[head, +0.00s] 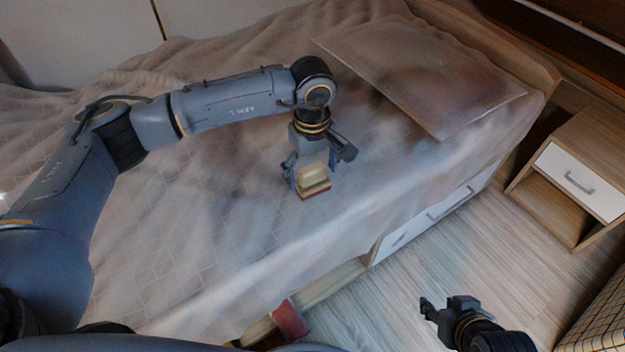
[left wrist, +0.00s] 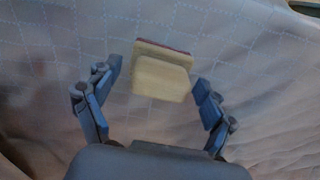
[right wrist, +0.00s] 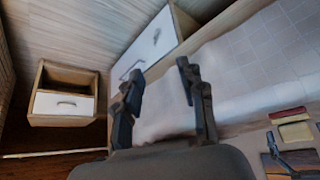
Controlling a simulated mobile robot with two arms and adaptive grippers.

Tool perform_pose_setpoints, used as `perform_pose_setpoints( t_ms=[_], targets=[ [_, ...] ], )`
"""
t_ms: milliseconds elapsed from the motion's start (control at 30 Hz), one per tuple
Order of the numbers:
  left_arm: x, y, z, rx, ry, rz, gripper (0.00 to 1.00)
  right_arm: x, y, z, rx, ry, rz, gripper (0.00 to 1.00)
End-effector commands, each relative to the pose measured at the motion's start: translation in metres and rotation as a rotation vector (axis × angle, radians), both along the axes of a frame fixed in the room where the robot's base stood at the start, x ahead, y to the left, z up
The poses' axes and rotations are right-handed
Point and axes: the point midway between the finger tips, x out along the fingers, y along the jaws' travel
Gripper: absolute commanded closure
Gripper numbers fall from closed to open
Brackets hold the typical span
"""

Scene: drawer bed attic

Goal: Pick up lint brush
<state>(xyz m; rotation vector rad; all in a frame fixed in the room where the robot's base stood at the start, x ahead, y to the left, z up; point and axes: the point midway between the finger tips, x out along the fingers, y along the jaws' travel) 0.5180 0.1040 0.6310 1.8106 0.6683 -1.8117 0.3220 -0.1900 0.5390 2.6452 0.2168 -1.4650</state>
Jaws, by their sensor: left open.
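The lint brush (head: 314,186) is a pale wooden block with a dark red underside, on the bed cover near its front edge. In the left wrist view the lint brush (left wrist: 161,72) shows between the fingers of my left gripper (left wrist: 155,80), with gaps on both sides. My left gripper (head: 317,168) is open, pointing down over the brush. The brush also shows at the right of the right wrist view (right wrist: 293,124). My right gripper (head: 441,306) is open and empty, over the floor in front of the bed; its parted fingers show in the right wrist view (right wrist: 158,80).
The bed (head: 180,215) has a wrinkled cover, a flat pillow-like panel (head: 420,75) at the back and a drawer (head: 430,215) in its side. A nightstand (head: 580,180) stands at the right. A dark red object (head: 291,321) is at the bed's lower edge. Floor (head: 400,290) is clear around my right gripper.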

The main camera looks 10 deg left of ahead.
Motion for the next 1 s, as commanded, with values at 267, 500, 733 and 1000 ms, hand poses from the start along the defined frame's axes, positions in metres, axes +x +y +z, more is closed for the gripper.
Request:
perform_pose_setpoints(
  t_ms=[267,500,733,1000],
  targets=[
    [0.0,0.0,0.0,0.0,0.0,0.0,0.33,0.001,0.0,0.0,0.0,-0.002,0.0,0.6],
    [0.0,0.0,0.0,0.0,0.0,0.0,0.77,0.0,0.0,0.0,0.0,-0.002,0.0,0.6],
    [0.0,0.0,0.0,0.0,0.0,0.0,0.77,0.0,0.0,0.001,0.0,-0.002,0.0,0.6],
    [0.0,0.0,0.018,-0.001,-0.002,-0.001,0.77,-0.019,-0.006,-0.005,-0.018,0.088,-0.007,0.6]
  ],
)
